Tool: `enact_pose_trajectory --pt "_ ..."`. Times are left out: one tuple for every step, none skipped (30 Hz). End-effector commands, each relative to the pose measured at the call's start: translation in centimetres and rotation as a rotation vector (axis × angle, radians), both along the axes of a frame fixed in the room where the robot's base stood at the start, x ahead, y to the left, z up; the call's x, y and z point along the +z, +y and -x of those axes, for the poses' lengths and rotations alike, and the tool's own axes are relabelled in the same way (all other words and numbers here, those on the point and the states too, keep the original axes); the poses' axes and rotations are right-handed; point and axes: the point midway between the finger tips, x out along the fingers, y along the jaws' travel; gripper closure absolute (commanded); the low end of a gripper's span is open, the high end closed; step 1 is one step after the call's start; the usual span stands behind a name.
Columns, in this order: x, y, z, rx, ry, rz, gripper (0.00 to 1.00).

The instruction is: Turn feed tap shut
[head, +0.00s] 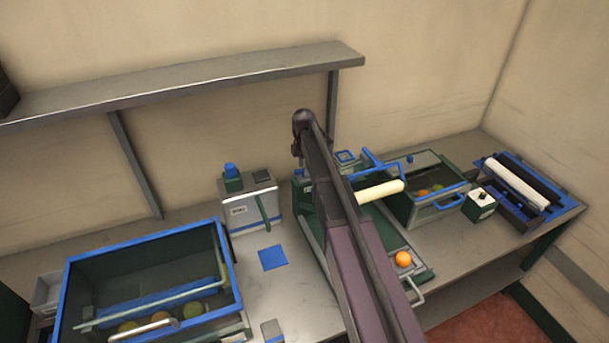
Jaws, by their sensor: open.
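No part is clearly marked as the feed tap. A blue knob (231,169) sits on a green block on top of a grey box (252,206) with a dark green lever (264,208) on its front. Right of my arm, a blue bar fitting (372,162) stands over the chute (380,232), near a cream roller (379,191). My arm rises from the bottom across the middle and hides part of the chute. My gripper does not show; it may be hidden behind the arm.
A blue-rimmed bin (225,262) holding fruit stands front left. An orange (403,259) lies at the chute's lower end. A green bin (398,207), a switch box (480,205) and a blue tray (530,165) stand right. A shelf (190,82) hangs above.

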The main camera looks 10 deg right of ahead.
Motion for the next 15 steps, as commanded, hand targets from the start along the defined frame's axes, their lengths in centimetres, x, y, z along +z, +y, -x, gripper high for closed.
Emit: enact_pose_trajectory --pt "-0.67 0.0 0.0 0.0 0.0 0.0 0.43" --pt "-0.82 0.0 0.0 0.0 0.0 0.0 0.43" --pt "-1.0 0.0 0.0 0.0 0.0 0.0 0.43" --pt "-1.12 0.0 0.0 0.0 0.0 0.0 0.43" --pt "-1.23 0.0 0.0 0.0 0.0 0.0 0.43" --pt "-1.34 0.01 0.0 0.0 0.0 0.0 0.43" --pt "-1.42 0.01 0.0 0.0 0.0 0.0 0.43" --pt "-1.47 0.01 0.0 0.0 0.0 0.0 0.43" --pt "-1.53 0.01 0.0 0.0 0.0 0.0 0.43" --pt "-1.56 0.01 0.0 0.0 0.0 0.0 0.43" --pt "-1.58 0.01 0.0 0.0 0.0 0.0 0.43" --pt "-1.59 0.01 0.0 0.0 0.0 0.0 0.43" --pt "-1.59 0.01 0.0 0.0 0.0 0.0 0.43" --pt "-1.59 0.01 0.0 0.0 0.0 0.0 0.43" --pt "-1.58 0.02 -0.01 0.0 0.0 0.0 0.43"
